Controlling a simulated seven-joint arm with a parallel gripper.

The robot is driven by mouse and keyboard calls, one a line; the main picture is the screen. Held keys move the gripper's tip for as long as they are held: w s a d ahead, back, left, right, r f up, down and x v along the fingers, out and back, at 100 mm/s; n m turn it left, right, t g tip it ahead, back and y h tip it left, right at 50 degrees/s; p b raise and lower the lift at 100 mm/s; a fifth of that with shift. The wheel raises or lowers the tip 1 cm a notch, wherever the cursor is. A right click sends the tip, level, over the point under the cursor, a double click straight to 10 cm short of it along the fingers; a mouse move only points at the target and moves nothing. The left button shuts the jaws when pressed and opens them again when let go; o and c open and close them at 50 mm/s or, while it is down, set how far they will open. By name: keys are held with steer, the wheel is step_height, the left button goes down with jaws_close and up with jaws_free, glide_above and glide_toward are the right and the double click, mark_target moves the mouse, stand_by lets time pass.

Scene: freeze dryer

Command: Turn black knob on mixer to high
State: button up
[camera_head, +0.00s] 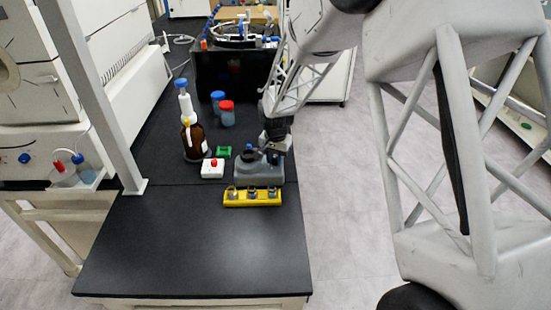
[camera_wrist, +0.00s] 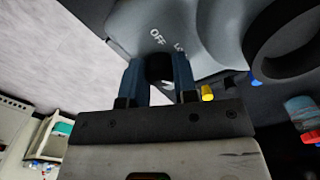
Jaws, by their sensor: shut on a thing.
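The grey mixer (camera_head: 258,176) stands on the black bench, with a dark cup on its top. In the wrist view its grey casing (camera_wrist: 195,28) fills the top, with "OFF" and a partly hidden label beginning "LO" printed near the knob. The black knob (camera_wrist: 158,68) sits between the two blue fingers of my gripper (camera_wrist: 159,64), which is shut on it. The knob's pointer and the high mark are not visible. In the head view my gripper (camera_head: 273,153) is at the mixer's right side, and the knob is hidden there.
A yellow rack (camera_head: 252,203) with several small metal parts lies in front of the mixer. A white box with a red button (camera_head: 212,172), a green block (camera_head: 223,152), a brown bottle (camera_head: 194,142) and capped jars (camera_head: 227,118) stand left and behind. The front bench (camera_head: 190,250) is clear.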

mark_target(276, 158)
steer(key=shift+m, duration=0.4)
steer(key=shift+r, duration=0.1)
steer(key=o, duration=0.9)
steer(key=shift+o, duration=0.2)
steer(key=shift+r, duration=3.85)
